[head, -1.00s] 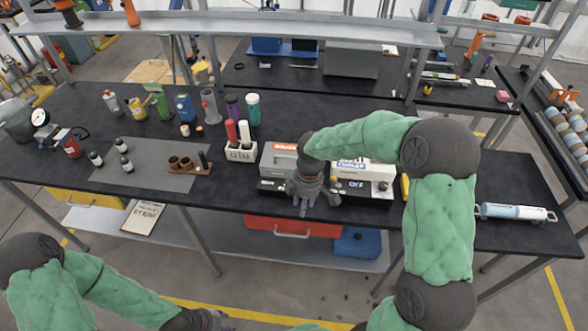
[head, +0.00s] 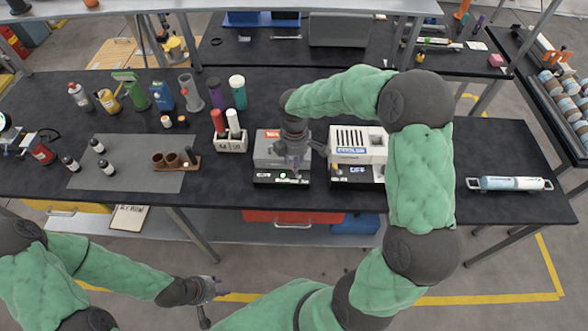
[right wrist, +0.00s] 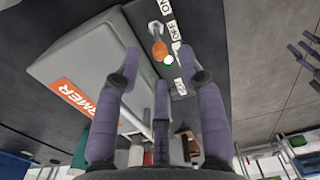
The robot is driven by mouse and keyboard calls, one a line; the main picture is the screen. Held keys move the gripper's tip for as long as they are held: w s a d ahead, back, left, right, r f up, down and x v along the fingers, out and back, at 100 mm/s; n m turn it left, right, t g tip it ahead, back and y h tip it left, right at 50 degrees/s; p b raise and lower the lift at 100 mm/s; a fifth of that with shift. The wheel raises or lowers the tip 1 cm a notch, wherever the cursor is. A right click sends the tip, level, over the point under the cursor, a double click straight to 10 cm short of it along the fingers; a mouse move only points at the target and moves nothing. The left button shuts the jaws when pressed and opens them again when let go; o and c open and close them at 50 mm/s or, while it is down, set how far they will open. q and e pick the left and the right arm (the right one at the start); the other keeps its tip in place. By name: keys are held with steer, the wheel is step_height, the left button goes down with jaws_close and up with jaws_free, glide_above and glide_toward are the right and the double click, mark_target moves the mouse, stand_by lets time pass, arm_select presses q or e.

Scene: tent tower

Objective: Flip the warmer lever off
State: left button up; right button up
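The warmer (head: 264,150) is a grey box on the black bench, with an orange label in the right wrist view (right wrist: 75,97). Its dark front panel (head: 265,179) has a lit green lamp (right wrist: 168,60). The lever, with an orange knob (right wrist: 160,48), stands by the ON and OFF labels in the right wrist view; its exact setting is hard to tell. My right gripper (head: 291,163) is above the warmer's front, fingers spread on either side of the lever knob, empty. Contact cannot be told. My left gripper (head: 212,289) is in front of the bench, low, apparently empty; its opening is unclear.
The white cooler (head: 352,142) with its own panel stands close to the right of the warmer. A holder (head: 230,147) with a red and a white marker stands to the left. A grey mat (head: 125,180) bears small bottles and a wooden stand. The bench right of my arm is mostly clear.

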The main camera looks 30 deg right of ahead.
steer(key=shift+f+b, duration=0.3)
steer(key=shift+f, duration=2.05)
steer(key=shift+s, duration=0.1)
jaws_close()
